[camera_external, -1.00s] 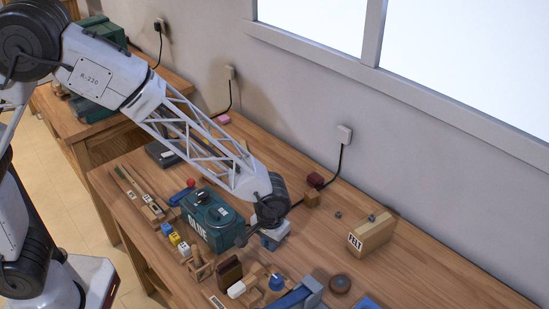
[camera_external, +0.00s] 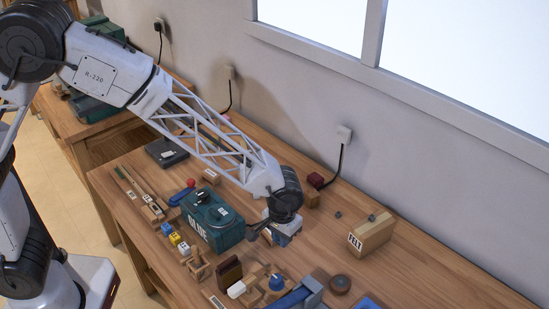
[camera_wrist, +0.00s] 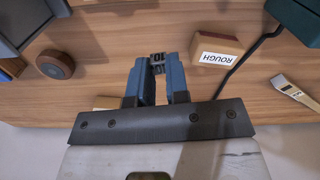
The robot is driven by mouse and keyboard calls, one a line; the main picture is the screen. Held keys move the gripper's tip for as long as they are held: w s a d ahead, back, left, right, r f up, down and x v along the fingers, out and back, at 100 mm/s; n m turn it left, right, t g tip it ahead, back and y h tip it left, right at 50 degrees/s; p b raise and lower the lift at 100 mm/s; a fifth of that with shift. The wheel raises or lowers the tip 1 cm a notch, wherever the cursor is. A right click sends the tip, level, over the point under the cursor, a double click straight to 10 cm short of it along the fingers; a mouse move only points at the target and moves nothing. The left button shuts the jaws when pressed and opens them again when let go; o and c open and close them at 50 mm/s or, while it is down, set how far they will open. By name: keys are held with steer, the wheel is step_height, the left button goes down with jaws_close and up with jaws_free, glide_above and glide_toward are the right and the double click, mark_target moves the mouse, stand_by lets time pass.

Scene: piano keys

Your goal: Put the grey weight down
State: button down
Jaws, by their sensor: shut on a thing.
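My gripper shows in the wrist view with its two blue fingers (camera_wrist: 158,72) close together. They are shut on a small grey weight (camera_wrist: 157,60) with dark markings that look like "10", held at the fingertips. In the external view my gripper (camera_external: 265,233) hangs over the bench just right of the green glue pot (camera_external: 212,220). The held weight cannot be made out clearly there, being small and partly behind the wrist. Whether it touches the bench cannot be told.
A block marked ROUGH (camera_wrist: 217,55) is near the fingertips. Bench between is bare.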

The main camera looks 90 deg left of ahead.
steer(key=w+r+m, duration=0.1)
steer(key=w+r, duration=0.6)
steer(key=w, duration=0.2)
steer(key=shift+r+m, duration=0.3)
steer(key=shift+r, duration=0.05)
steer(key=shift+w, duration=0.1)
steer(key=shift+w, duration=0.1)
glide_above(371, 231)
steer(key=shift+f, duration=0.75)
steer(key=shift+f, duration=1.75)
steer(key=shift+f, duration=0.2)
steer(key=c, duration=1.1)
jaws_free()
